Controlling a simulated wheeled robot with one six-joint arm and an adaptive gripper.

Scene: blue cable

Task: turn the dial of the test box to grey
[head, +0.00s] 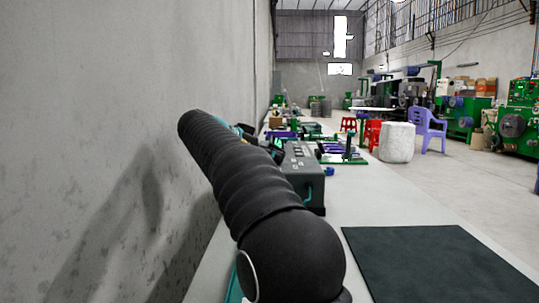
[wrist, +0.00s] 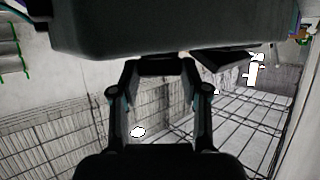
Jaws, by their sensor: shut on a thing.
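The test box (head: 304,176) is a dark grey box with pale markings on its top, standing on the long table beyond my arm. In the wrist view, a large dark body, which looks like the test box (wrist: 150,28), fills the top. My gripper (wrist: 160,63) reaches up to it, with its fingers shut on a dark piece at its edge, which seems to be the dial (wrist: 162,67). The dial's colour marks and pointer do not show. In the head view, my black arm hides my gripper and part of the box.
A dark mat (head: 430,262) lies on the pale table (head: 375,205) at the near right. A small blue piece (head: 330,171) sits beside the box. Green and purple items (head: 342,153) stand farther along the table. A grey wall (head: 100,130) runs close along the left.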

